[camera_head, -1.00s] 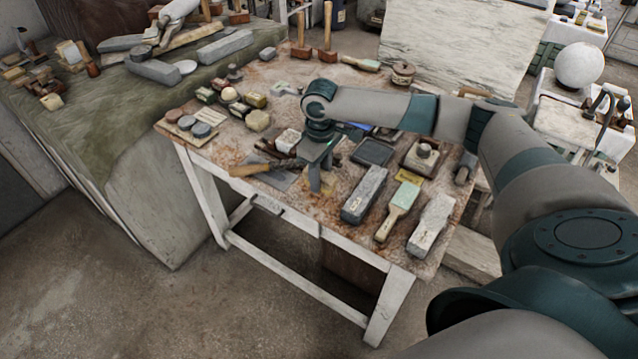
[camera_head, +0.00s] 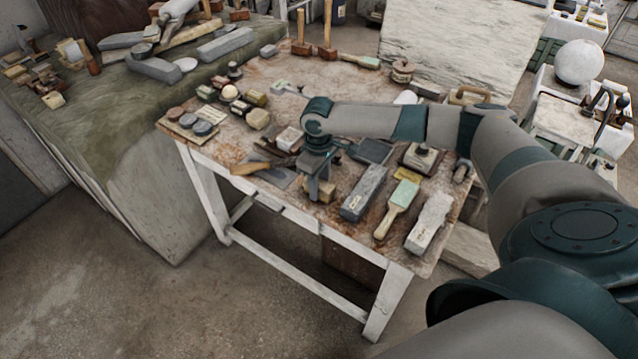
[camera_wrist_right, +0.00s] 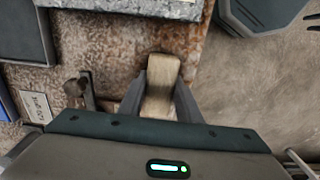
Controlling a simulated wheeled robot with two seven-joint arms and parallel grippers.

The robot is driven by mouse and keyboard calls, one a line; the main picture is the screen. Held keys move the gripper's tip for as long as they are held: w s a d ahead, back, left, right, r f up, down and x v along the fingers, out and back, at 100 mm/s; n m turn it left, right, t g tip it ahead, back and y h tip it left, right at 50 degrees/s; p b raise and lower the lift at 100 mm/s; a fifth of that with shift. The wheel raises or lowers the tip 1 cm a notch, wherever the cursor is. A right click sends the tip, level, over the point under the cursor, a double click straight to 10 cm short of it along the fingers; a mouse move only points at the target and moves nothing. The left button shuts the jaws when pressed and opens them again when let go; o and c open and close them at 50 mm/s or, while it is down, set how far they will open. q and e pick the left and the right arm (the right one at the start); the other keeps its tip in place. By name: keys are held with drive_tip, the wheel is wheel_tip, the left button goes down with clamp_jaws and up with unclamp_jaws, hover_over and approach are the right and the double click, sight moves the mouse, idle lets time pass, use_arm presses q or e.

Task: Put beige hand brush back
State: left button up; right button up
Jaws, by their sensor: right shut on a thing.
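My right gripper (camera_head: 316,192) is over the front edge of the worktable (camera_head: 345,72), pointing down. It is shut on a tan, block-like thing (camera_wrist_right: 163,75), which I take for the beige hand brush; only its pale wooden-looking face shows. In the head view the tan piece (camera_head: 322,190) shows low between the fingers, partly hidden by them. Whether it touches the tabletop I cannot tell. Another brush (camera_head: 398,205), with a pale handle and green head, lies to the right. My left gripper is not in view.
Grey blocks (camera_head: 363,193) and (camera_head: 430,223) lie right of the gripper. A wooden-handled tool (camera_head: 250,168) lies to its left. A dark tray (camera_head: 373,151) is behind. A small label (camera_wrist_right: 37,107) shows in the wrist view. The back middle of the table is clear.

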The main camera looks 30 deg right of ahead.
drive_tip(key=o, duration=0.9)
drive_tip(key=shift+f, duration=0.1)
drive_tip(key=shift+o, duration=0.2)
drive_tip(key=shift+r+b, duration=0.3)
drive_tip(key=shift+r, duration=0.5)
wheel_tip(320, 180, up, 9)
drive_tip(key=b, duration=0.3)
drive_tip(key=shift+r, duration=0.9)
